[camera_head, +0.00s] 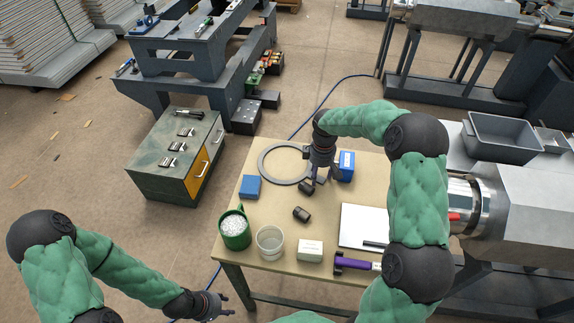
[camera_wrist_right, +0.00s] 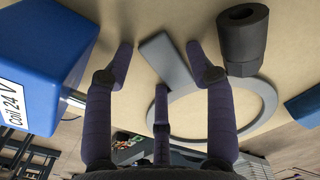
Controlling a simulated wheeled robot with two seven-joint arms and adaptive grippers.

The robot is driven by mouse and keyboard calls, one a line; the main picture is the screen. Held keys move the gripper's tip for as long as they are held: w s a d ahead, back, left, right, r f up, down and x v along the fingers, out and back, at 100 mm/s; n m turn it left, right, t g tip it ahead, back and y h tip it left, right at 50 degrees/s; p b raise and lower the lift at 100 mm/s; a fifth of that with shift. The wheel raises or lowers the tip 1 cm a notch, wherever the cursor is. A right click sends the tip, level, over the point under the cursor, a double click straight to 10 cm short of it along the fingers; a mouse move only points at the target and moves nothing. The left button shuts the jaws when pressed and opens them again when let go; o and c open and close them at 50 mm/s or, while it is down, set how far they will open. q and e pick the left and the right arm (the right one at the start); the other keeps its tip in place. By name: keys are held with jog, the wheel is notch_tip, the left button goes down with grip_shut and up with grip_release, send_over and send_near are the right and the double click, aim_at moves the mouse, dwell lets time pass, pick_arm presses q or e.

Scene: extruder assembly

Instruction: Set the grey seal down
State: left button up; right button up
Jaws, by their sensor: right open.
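The grey seal (camera_head: 263,164) is a flat ring lying on the tan table at its back left; it also shows in the right wrist view (camera_wrist_right: 258,112), where a flat grey tab (camera_wrist_right: 160,55) runs out from it. My right gripper (camera_head: 318,177) is just right of the ring, pointing down. In the right wrist view its fingers (camera_wrist_right: 165,68) are spread around the tab, with gaps visible and nothing clamped. My left gripper (camera_head: 222,304) is off the table's front left corner, low and empty, its fingers apart.
A blue "Coil 24 V" box (camera_wrist_right: 40,60) stands close beside my right gripper.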

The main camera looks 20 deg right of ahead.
jog(key=shift+f, duration=0.1)
dwell(0.4)
jog(key=c, duration=1)
jog(key=shift+o, duration=0.2)
